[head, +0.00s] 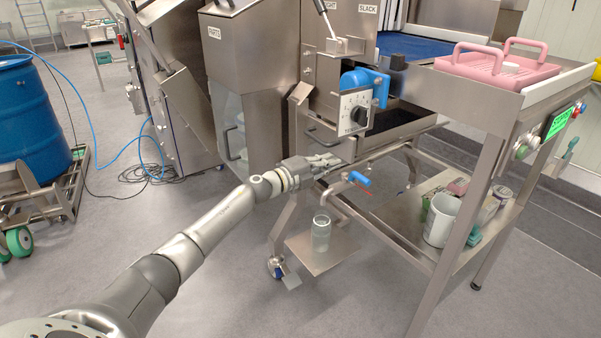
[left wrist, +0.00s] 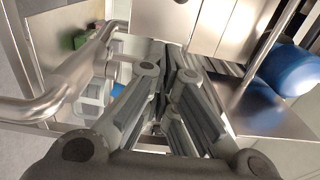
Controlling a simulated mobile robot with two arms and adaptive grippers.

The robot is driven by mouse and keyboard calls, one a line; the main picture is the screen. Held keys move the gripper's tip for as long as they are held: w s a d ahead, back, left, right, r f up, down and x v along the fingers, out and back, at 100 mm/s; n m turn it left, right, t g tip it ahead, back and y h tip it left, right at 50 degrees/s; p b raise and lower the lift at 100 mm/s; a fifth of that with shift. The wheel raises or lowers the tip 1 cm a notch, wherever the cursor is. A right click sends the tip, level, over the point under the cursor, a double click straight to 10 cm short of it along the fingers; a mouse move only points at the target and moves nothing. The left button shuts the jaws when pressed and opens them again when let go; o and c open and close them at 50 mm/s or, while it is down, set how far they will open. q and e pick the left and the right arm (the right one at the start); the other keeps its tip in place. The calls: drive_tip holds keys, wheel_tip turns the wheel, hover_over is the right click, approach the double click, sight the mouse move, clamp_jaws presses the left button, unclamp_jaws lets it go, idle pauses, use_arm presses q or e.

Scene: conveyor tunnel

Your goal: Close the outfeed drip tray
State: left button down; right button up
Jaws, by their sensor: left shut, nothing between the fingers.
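The outfeed drip tray (head: 385,136) appears to be the shallow steel tray under the conveyor end in the head view. It seems to stick out, with its dark inside showing. A bar handle (head: 322,140) is on its front at the left. My left gripper (head: 338,160) is shut and empty, just below and beside this handle; I cannot tell if it touches. In the left wrist view the fingers (left wrist: 172,72) lie close together with nothing between them. The fingers and arm hide part of the area under the tray. My right gripper is not in view.
A drain pipe with a blue valve lever (head: 358,179) is just below the gripper. A glass jar (head: 321,232) stands on a small low shelf. A control box with a dial (head: 355,110) hangs above. A pink tray (head: 497,68) lies on the table.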

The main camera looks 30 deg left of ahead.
use_arm(q)
drive_tip(key=v, duration=0.7)
drive_tip(key=shift+s+f+p, duration=0.2)
drive_tip(key=shift+f+p, duration=0.15)
drive_tip(key=shift+p, duration=0.05)
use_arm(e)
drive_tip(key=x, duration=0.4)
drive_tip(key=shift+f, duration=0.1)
